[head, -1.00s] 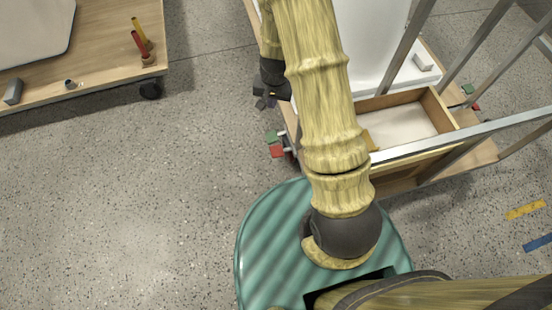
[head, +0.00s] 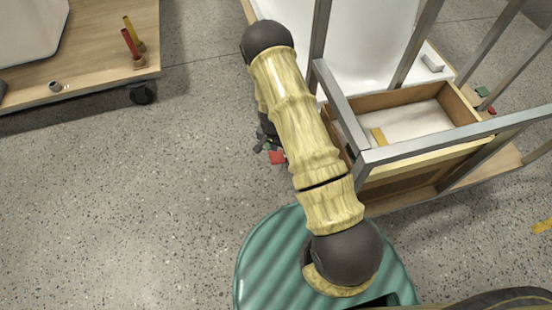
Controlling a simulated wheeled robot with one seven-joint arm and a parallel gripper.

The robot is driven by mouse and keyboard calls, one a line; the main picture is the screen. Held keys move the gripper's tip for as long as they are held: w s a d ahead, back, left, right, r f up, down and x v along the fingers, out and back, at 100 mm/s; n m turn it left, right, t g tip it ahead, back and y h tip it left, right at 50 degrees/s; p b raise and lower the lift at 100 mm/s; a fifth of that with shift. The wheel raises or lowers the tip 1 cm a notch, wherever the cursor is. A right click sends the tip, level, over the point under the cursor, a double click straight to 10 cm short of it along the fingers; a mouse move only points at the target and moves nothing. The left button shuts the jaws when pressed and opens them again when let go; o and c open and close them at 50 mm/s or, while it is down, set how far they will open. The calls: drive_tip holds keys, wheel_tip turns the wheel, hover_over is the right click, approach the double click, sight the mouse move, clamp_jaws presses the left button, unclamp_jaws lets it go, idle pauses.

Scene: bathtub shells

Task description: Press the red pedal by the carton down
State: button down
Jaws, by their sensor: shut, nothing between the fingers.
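A red pedal (head: 277,157) sticks out low at the near left side of the wooden cart (head: 383,206), partly hidden by my arm. A second red pedal (head: 491,111) shows small at the cart's right side, next to a green one (head: 482,92). A small pale box (head: 432,63) stands on the white ledge near the right pedals; I cannot tell surely that it is the carton. My gripper (head: 261,145) is shut and empty, its dark fingers just left of and above the left red pedal. My arm hides part of it, and contact is unclear.
The cart carries a white tub (head: 370,45), an open wooden drawer (head: 455,158) and grey metal rails (head: 440,143) close to my arm's right. A wheeled wooden table (head: 100,75) stands at upper left with red and yellow pegs. The floor at left is clear.

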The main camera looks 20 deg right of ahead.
sight(275, 158)
drive_tip(key=f+b, duration=0.6)
drive_tip(key=f, duration=0.1)
drive_tip(key=shift+w+d+b, duration=0.25)
drive_tip(key=shift+b, duration=0.05)
drive_tip(key=shift+f+b, duration=0.55)
drive_tip(key=shift+f, duration=0.5)
drive_tip(key=shift+r, duration=0.1)
drive_tip(key=shift+s+a+r+p, duration=0.3)
drive_tip(key=shift+s+a+p, duration=0.15)
drive_tip(key=shift+s+p, duration=0.1)
drive_tip(key=shift+s+a+r+p, duration=0.25)
drive_tip(key=shift+s+a+p, duration=0.15)
drive_tip(key=shift+s+p, duration=0.15)
drive_tip(key=shift+s+a+f, duration=0.1)
